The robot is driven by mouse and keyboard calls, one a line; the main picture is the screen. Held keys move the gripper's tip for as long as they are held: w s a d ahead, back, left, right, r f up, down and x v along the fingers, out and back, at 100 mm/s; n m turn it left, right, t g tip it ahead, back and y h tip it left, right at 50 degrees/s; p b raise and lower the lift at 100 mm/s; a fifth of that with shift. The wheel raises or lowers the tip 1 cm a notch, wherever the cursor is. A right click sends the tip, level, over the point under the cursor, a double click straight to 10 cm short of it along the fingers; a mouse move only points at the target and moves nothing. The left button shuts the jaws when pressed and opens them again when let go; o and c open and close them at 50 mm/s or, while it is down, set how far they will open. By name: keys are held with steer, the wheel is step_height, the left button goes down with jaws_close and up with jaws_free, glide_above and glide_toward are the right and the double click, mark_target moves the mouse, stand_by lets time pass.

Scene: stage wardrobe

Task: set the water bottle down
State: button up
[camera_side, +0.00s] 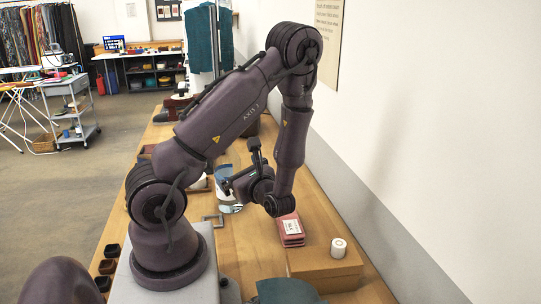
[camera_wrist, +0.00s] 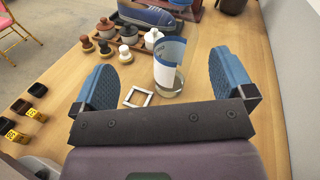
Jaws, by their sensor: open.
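The water bottle (camera_wrist: 170,68) is clear with a white and blue label. In the wrist view it stands upright on the wooden table, ahead of and between the spread blue fingers of my gripper (camera_wrist: 166,72). A gap shows between the bottle and each finger. In the side view my gripper (camera_side: 239,170) is open over the table, and the bottle (camera_side: 229,200) shows partly behind it, with its upper part hard to make out. My gripper holds nothing.
A square metal frame (camera_wrist: 138,97) lies left of the bottle. Small knobbed pots (camera_wrist: 128,32) and a blue shoe (camera_wrist: 147,13) are beyond. The wall bounds the table's right side.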

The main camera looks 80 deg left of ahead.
steer(key=w+d+r+n+t+h, duration=0.2)
steer(key=d+r+n+h, duration=0.3)
steer(key=d, duration=0.4)
steer(key=w+d+r+n+t+h, duration=0.1)
steer(key=d+r+n+t+h, duration=0.4)
steer(key=d+r+n+h, duration=0.1)
steer(key=d+r+h, duration=0.1)
steer(key=d+h, duration=0.1)
steer(key=d, duration=0.1)
steer(key=shift+w, duration=0.35)
steer(key=d+r+t+h, duration=0.1)
steer(key=d, duration=0.1)
steer(key=d+r+t+h, duration=0.1)
steer(key=d+r+t, duration=0.1)
steer(key=d+r+t+h, duration=0.1)
steer(key=d+r, duration=0.1)
steer(key=shift+w+d+r+t, duration=0.1)
steer(key=shift+w+r+t, duration=0.1)
steer(key=shift+w+t, duration=0.2)
steer(key=c, duration=0.3)
steer(key=shift+d+r, duration=0.1)
steer(key=shift+d, duration=0.05)
steer(key=c, duration=0.3)
